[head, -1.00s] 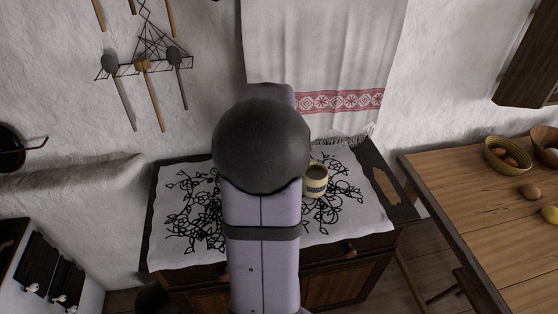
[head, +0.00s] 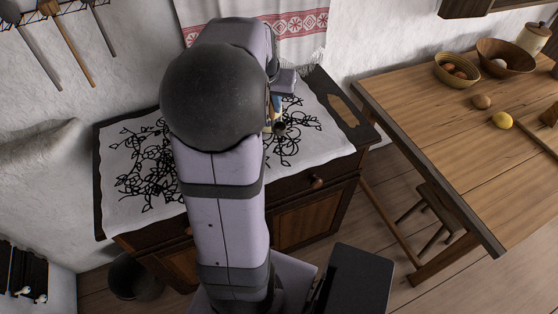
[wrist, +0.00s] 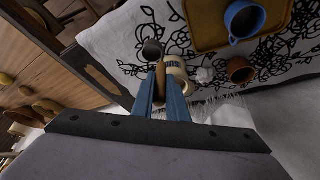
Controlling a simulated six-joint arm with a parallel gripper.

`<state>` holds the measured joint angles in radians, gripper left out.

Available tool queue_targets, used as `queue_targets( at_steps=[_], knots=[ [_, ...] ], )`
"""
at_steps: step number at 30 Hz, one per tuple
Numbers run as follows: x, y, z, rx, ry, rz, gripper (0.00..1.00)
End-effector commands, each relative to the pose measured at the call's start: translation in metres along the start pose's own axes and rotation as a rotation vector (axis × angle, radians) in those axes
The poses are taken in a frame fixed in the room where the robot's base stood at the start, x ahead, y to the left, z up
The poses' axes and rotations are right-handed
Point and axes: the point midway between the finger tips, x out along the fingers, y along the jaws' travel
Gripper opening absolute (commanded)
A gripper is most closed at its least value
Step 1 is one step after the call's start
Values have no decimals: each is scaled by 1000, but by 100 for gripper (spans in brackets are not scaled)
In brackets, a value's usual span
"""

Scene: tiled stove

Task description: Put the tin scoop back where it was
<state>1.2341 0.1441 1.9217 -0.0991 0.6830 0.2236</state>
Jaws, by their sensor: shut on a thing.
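The tin scoop (wrist: 152,50) shows in the wrist view as a grey metal bowl, with a brownish handle running back between my fingers. My gripper (wrist: 160,88), with blue fingers, is shut on this handle. The scoop is over the cloth-covered cabinet top, beside the cream mug with a blue band (wrist: 176,68); I cannot tell whether they touch. In the head view my arm hides most of the gripper and mug, and a small dark round end (head: 280,128), probably the scoop, shows beside the arm.
In the wrist view a yellowish tray (wrist: 207,35) holds a blue mug (wrist: 244,20); a brown clay cup (wrist: 240,69) and small white thing (wrist: 205,75) stand nearby. Long-handled utensils (head: 67,42) hang on the left wall. A wooden table (head: 450,130) with bowls stands right.

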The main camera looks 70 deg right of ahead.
Motion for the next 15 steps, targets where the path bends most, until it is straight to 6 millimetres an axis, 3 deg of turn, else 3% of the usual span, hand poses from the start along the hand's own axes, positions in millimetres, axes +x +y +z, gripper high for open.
queue_targets(
  at_steps=[15],
  knots=[
    [4, 4, 10, 90, -3, 39, 0]
  ],
)
